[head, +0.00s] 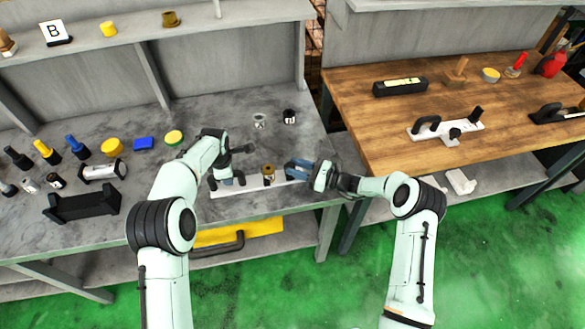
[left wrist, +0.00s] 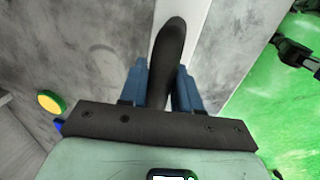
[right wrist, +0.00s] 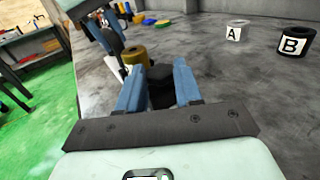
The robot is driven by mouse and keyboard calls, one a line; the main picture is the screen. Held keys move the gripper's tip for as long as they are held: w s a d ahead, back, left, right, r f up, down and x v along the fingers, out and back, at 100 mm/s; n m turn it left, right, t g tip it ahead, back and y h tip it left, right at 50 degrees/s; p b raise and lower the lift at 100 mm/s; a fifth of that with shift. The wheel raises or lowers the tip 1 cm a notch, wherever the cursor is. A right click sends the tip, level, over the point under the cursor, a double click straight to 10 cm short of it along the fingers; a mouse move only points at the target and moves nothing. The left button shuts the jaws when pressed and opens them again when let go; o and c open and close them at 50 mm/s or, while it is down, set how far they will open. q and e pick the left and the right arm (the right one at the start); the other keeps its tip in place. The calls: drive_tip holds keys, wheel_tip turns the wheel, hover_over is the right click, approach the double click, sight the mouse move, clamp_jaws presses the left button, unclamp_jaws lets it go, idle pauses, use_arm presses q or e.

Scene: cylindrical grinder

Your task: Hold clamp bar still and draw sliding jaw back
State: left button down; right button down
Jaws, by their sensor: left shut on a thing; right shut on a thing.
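The white clamp bar (head: 250,187) lies along the front edge of the grey bench, with a black handle at its left end. My left gripper (head: 226,181) is shut on this handle, which stands between the blue fingers in the left wrist view (left wrist: 172,55). My right gripper (head: 288,168) is shut on a dark rounded part (right wrist: 160,82) toward the bar's right end, apparently the sliding jaw; the fingers hide much of it. A brass cylinder (head: 268,175) stands between the two grippers and also shows in the right wrist view (right wrist: 133,57).
Behind the bar stand a pale cup (head: 260,120) and a black labelled cup (head: 290,116). Bottles, caps and a black tray (head: 82,205) fill the bench's left side. A wooden table (head: 380,125) to the right holds a similar clamp (head: 445,130). A gap separates the two tables.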

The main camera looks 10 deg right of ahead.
use_arm(q)
drive_tip(key=shift+a, duration=0.25)
use_arm(e)
drive_tip(key=c, duration=0.7)
unclamp_jaws()
drive_tip(key=shift+d, duration=0.2)
drive_tip(key=shift+c, duration=0.2)
drive_tip(key=shift+a, duration=0.1)
use_arm(q)
drive_tip(key=shift+d, duration=0.1)
use_arm(e)
drive_tip(key=v, duration=1.2)
use_arm(q)
drive_tip(key=c, duration=0.7)
unclamp_jaws()
